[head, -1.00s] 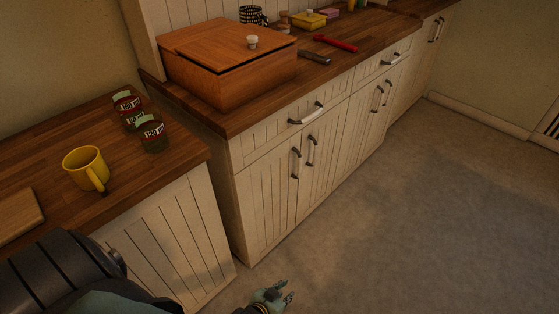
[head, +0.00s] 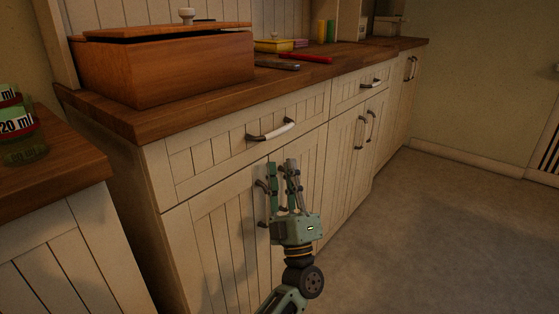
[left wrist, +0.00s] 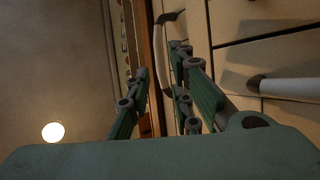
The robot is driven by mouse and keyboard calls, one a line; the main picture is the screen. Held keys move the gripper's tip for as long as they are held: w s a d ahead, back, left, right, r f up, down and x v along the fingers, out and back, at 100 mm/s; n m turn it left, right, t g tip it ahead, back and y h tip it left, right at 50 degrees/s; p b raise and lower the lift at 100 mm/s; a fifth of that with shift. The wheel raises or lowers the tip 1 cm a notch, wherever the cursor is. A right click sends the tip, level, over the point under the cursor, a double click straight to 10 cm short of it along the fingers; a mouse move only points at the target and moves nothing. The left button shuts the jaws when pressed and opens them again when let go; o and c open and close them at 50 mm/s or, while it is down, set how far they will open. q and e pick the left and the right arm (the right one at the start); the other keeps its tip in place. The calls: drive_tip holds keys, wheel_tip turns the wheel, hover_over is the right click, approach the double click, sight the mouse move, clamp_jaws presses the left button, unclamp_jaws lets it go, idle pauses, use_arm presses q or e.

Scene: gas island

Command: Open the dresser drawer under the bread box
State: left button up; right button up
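The wooden bread box (head: 165,68), with a white knob on its lid, stands on the dresser's brown top. The cream drawer (head: 215,155) under it is shut flush with the dresser front. Its curved handle (head: 271,130) is pale in the middle with dark ends; it also shows in the left wrist view (left wrist: 160,62). My left gripper (head: 281,164) points up in front of the doors, its fingertips a little below the handle in the picture. Its fingers are apart and empty in the left wrist view (left wrist: 160,60). My right gripper is out of view.
Door handles (head: 264,200) lie just behind my left gripper. A second drawer (head: 362,85) is further right. A counter with a glass jar (head: 20,135) stands at the left. The floor (head: 430,230) at the right is clear.

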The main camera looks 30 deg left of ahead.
use_arm(q)
drive_tip(key=b+x, duration=0.1)
drive_tip(key=x, duration=0.7)
drive_tip(key=shift+s+r+n+g+y, duration=0.15)
drive_tip(key=shift+s+n+g+y, duration=0.15)
drive_tip(key=shift+n+y, duration=0.1)
drive_tip(key=shift+a, duration=0.1)
clamp_jaws()
